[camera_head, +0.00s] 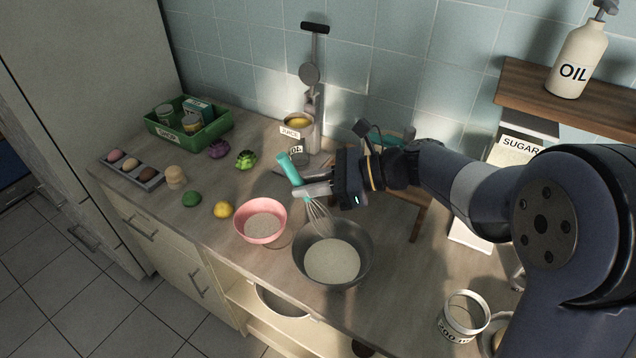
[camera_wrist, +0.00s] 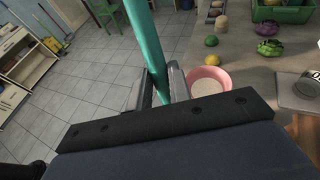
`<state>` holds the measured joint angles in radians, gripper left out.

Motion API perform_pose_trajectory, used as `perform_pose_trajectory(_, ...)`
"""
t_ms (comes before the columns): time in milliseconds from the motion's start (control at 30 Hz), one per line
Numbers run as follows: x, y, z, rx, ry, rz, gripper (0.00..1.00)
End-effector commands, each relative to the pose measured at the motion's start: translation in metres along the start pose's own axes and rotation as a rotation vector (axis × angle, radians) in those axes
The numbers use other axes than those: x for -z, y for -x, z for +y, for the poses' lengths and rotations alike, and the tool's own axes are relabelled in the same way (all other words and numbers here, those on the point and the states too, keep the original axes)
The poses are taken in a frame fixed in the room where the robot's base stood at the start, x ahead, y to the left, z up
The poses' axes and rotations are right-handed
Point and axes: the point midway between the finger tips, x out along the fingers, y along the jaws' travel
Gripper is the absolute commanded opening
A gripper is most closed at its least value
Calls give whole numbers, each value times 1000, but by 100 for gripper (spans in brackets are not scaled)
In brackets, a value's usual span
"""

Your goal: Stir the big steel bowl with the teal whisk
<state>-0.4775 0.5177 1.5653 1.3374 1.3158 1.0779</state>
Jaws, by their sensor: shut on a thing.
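The teal whisk (camera_head: 289,167) is held tilted, its teal handle up and its wire head lower right. My gripper (camera_head: 312,190) is shut on the handle; the handle (camera_wrist: 148,45) also runs between the fingers in the wrist view. The big steel bowl (camera_head: 364,265) stands near the counter's front edge and holds a pale, grainy content. The whisk's wires reach over the back of the bowl's opening in the head view. I cannot tell whether their tips touch the content. The bowl does not show in the wrist view.
A pink bowl (camera_head: 262,238) with pale content stands close left of the steel bowl. A lemon (camera_head: 223,209) and a green fruit (camera_head: 191,199) lie further left. A green crate (camera_head: 160,133) and an egg tray (camera_head: 150,181) stand back left. A white measuring cup (camera_head: 451,325) stands at front right.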

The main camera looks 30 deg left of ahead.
Motion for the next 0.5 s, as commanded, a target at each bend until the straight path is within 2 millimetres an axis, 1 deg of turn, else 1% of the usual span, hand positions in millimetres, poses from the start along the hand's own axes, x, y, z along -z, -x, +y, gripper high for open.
perform_pose_trajectory(33,6,-6,1,-2,0,0,0)
perform_pose_trajectory(367,23,-30,3,-2,1,1,0)
perform_pose_trajectory(500,35,-28,2,0,-2,1,0)
